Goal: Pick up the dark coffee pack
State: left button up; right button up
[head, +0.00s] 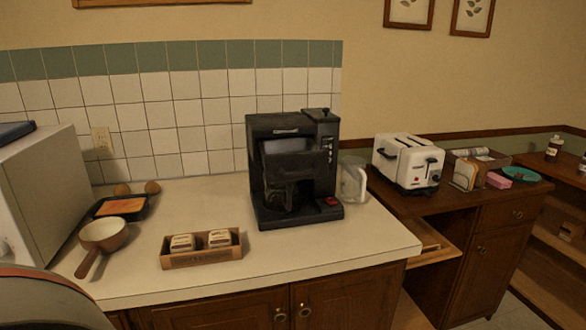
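A low brown box (203,258) stands on the white counter near its front edge. Two small packs sit side by side in it, a left pack (182,242) and a right pack (220,238). Both show pale tops with brown markings, and their lower parts are hidden by the box wall. I cannot tell from this view whether either is the dark coffee pack; no clearly dark pack shows elsewhere. Neither of my grippers is in view.
A black coffee machine (285,170) and glass jug (353,182) stand right of the box. A brown-handled pan (104,236), dark tray (120,207) and white microwave (35,185) are at left. A toaster (408,160) stands on the right cabinet. Counter around the box is clear.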

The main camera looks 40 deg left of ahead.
aim_at(183, 243)
jog(key=u, duration=1.85)
